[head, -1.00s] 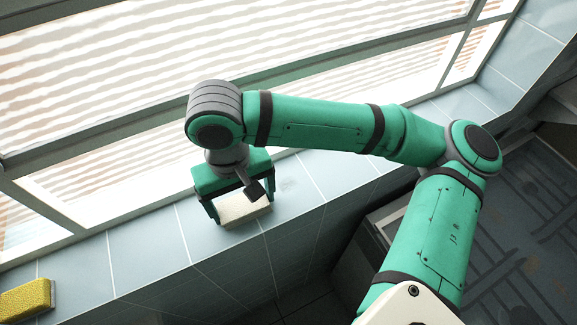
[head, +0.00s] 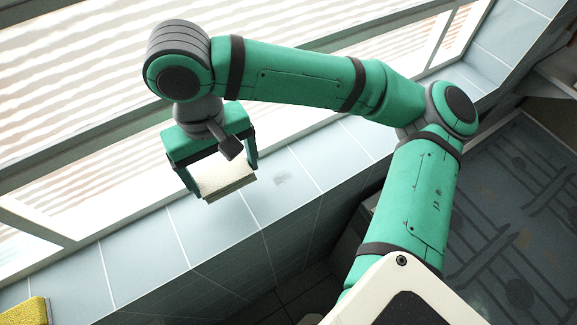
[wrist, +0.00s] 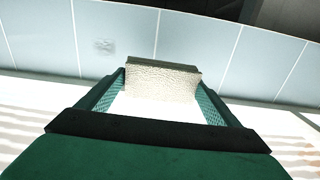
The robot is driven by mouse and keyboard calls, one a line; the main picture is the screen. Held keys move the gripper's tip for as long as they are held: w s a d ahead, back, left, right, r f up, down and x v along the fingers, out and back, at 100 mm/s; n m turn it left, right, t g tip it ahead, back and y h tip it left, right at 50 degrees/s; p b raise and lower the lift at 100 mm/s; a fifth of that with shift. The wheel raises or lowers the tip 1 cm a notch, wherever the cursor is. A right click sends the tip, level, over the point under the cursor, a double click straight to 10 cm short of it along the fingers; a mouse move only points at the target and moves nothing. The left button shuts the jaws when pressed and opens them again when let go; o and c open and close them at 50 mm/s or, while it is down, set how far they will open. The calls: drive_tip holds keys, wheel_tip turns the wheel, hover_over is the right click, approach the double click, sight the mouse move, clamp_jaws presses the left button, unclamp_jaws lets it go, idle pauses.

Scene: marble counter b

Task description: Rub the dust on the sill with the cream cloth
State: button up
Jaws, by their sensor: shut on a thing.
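The cream cloth (head: 226,178) is a pale block-like pad with a darker grey-brown edge. My gripper (head: 222,182) is shut on it, one finger at each end; in the wrist view the cloth (wrist: 160,82) spans between the two fingers. The cloth seems held above the tiled sill (head: 205,225); the exact gap is hard to tell. The dust (head: 281,181) is a small grey smudge on the sill, to the right of the cloth in the head view and apart from it. In the wrist view the dust (wrist: 104,46) lies left of the cloth.
A yellow sponge (head: 25,311) lies on the sill at the lower left. The window frame (head: 120,205) runs along the sill's back. The sill's front edge drops off toward the floor. The sill between the sponge and the cloth is clear.

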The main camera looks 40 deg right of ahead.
wheel_tip(320, 180, up, 2)
drive_tip(key=shift+r, duration=0.1)
drive_tip(key=shift+w+r, duration=0.2)
drive_tip(key=shift+r, duration=0.05)
drive_tip(key=shift+s, duration=0.2)
idle(0.3)
